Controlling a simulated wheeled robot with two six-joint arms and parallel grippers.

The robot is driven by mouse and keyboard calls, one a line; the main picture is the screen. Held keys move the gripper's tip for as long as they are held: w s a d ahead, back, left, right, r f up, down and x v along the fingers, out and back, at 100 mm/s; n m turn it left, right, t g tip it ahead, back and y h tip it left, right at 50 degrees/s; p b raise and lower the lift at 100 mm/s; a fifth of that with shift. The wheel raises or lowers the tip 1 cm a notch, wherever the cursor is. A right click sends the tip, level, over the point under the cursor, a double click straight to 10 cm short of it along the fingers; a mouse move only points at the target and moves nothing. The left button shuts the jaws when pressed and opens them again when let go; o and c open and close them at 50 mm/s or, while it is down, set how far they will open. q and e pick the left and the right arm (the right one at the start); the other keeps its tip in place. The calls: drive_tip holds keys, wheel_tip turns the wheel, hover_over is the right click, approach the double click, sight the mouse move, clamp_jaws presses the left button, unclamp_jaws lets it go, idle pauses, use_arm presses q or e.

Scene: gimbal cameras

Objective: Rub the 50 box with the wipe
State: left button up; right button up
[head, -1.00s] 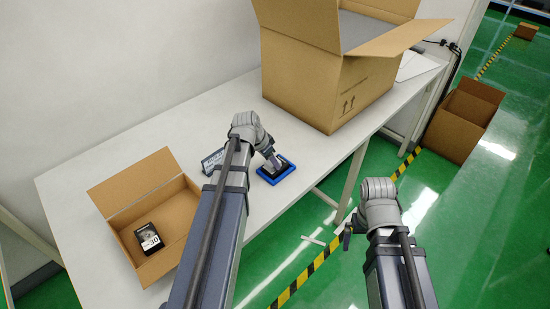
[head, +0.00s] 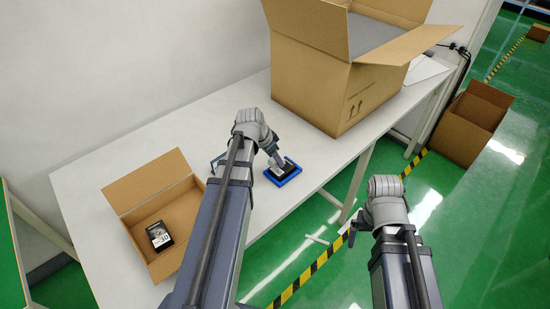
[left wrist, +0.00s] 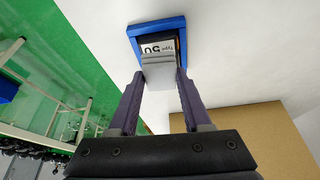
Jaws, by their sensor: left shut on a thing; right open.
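The 50 box, dark with a white label reading "50" (left wrist: 152,48), lies in a shallow blue tray (left wrist: 156,25) in the left wrist view. In the head view the blue tray (head: 284,180) sits near the table's front edge. My left gripper (left wrist: 158,80) is shut on a pale grey wipe (left wrist: 158,68), which is over the near part of the 50 box and seems to touch it. The left gripper (head: 277,160) hides part of the box in the head view. My right gripper (head: 354,228) is open and empty, beyond the table's front edge.
An open carton (head: 132,203) at the left of the table holds a dark box labelled 30 (head: 159,236). A large open carton (head: 315,88) stands at the back right. Another box (head: 215,160) is mostly hidden behind my left arm. Bare table (head: 300,150) surrounds the tray.

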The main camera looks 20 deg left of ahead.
use_arm(q)
drive_tip(key=shift+r+p, duration=0.8)
drive_tip(key=shift+r, duration=0.35)
wheel_tip(320, 180, up, 3)
drive_tip(key=p, duration=0.3)
drive_tip(key=shift+r, duration=0.1)
